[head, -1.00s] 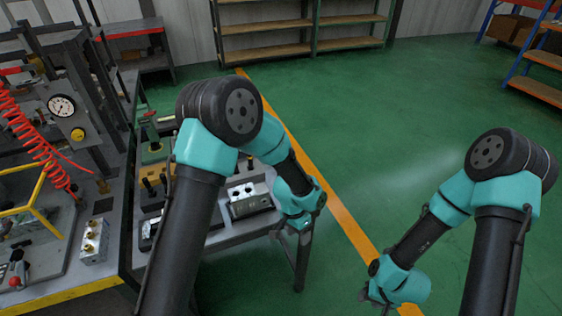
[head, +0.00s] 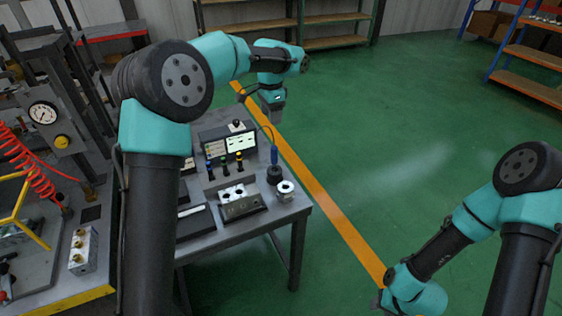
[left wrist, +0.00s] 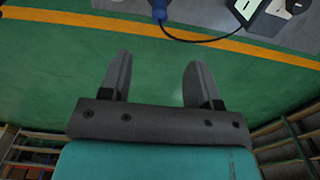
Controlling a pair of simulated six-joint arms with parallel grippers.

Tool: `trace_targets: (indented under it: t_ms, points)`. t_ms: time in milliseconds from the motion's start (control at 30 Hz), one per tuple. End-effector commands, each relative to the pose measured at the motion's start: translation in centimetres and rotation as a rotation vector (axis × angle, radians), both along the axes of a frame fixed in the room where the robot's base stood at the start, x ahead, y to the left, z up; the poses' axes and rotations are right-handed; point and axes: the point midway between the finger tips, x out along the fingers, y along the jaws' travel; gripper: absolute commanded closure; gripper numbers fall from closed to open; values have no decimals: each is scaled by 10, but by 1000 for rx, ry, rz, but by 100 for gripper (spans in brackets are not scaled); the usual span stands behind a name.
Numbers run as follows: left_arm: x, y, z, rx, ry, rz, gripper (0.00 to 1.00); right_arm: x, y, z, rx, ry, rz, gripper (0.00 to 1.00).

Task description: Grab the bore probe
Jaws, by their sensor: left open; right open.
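The bore probe (head: 274,156) has a blue handle and stands upright in a dark round holder (head: 275,174) at the right side of the grey bench. A thin black cable runs from it towards a display unit. In the left wrist view the blue part of the probe (left wrist: 159,11) shows at the top edge, beyond my fingertips. My left gripper (head: 273,112) hangs above and behind the probe, apart from it; its two fingers (left wrist: 157,62) are open and empty. My right gripper (head: 379,300) is low at the right, over the floor, far from the probe and open.
On the bench (head: 288,213) stand a display unit (head: 241,143), several small coloured-top gauges (head: 224,163), a metal valve block (head: 240,207) and a silver ring (head: 286,190). A second bench with a press and red hose (head: 30,140) is at left. Green floor lies open to the right.

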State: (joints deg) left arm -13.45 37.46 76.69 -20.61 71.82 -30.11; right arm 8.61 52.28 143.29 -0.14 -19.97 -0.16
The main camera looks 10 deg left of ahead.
Motion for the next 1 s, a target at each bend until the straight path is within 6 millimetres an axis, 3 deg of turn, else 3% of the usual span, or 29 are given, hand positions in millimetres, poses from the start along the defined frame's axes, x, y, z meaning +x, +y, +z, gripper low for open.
trace_targets:
  t_ms: [367,1000]
  points:
    - [0,-1,-12,0,3,-1,43,0,0,0,0,0,0,57]
    - [0,-1,-115,0,4,-1,43,0,0,0,0,0,0,57]
